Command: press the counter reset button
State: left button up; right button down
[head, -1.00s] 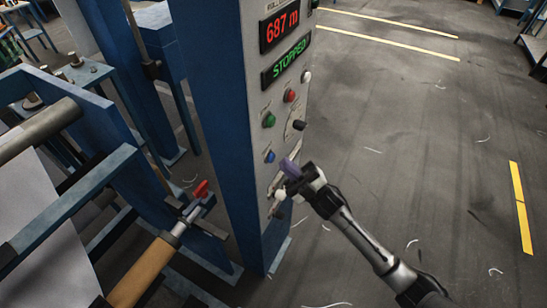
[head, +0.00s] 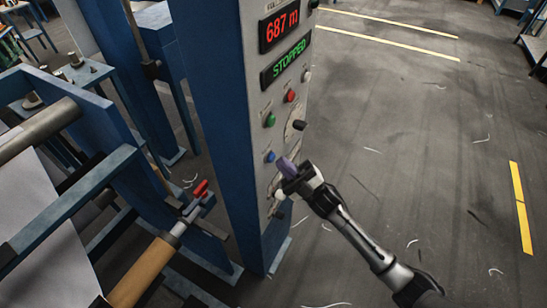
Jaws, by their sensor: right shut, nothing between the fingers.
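The control panel (head: 283,120) on the blue post carries a red display (head: 281,28) reading 687 m and a green display (head: 286,61) reading STOPPED. Below them are a green button (head: 270,120), a red button (head: 291,96), a black knob (head: 299,125) and a blue button (head: 270,156). The labels are too small to read, so I cannot tell which is the counter reset button. My right gripper (head: 286,168) is shut and empty, its purple tip just right of and below the blue button. I cannot tell whether it touches the panel. My left gripper is out of view.
A red-handled clamp (head: 201,189) and a tan roll (head: 146,272) sit left of the post. Blue machine frames (head: 78,204) and a white sheet (head: 35,215) fill the left. The grey floor (head: 420,150) at right is open, with thread scraps.

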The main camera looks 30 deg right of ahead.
jog(key=shift+w+a, duration=0.25)
jog(key=shift+w, duration=0.15)
dwell(0.6)
jog(key=shift+s+d, duration=0.1)
jog(key=shift+s, duration=0.05)
jog(key=shift+s+d, duration=0.3)
jog(key=shift+s, duration=0.35)
jog(key=shift+s+d+p, duration=0.3)
jog(key=shift+s+d, duration=0.1)
jog(key=shift+s, duration=0.35)
jog(key=shift+s+d+p, duration=0.35)
jog(key=shift+s+d, duration=0.05)
jog(key=shift+s, duration=0.3)
jog(key=shift+s+d+p, duration=0.3)
jog(key=shift+s+d, duration=0.1)
jog(key=shift+s, duration=0.35)
